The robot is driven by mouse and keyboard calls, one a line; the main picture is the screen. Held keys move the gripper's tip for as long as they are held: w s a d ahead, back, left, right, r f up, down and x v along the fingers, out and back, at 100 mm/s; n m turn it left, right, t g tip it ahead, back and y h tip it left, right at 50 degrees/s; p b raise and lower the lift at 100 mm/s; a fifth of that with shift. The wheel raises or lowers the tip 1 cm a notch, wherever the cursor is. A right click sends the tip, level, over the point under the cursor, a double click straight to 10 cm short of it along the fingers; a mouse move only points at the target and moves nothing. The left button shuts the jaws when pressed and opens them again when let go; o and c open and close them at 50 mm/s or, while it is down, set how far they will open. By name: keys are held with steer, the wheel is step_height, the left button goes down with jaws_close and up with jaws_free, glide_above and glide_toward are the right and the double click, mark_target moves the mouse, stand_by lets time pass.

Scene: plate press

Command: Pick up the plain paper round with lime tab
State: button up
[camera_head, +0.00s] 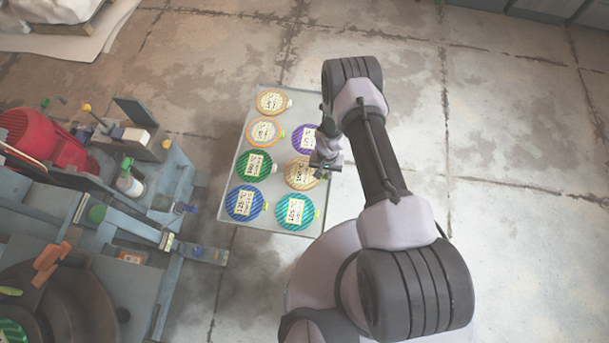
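A tan, paper-coloured round (300,176) with a cream label lies in the right column of the grey tray (225,205). My gripper (324,163) is over its right upper edge and hides part of it. The tab of this round is mostly hidden, so I cannot make out its colour. Whether my gripper touches the round, and whether its fingers are open or shut, I cannot tell.
A press bench with a red motor (45,140) stands left. The concrete floor is clear at right.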

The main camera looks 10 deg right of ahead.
steer(key=shift+r, duration=0.1)
jaws_close()
steer(key=shift+r, duration=0.1)
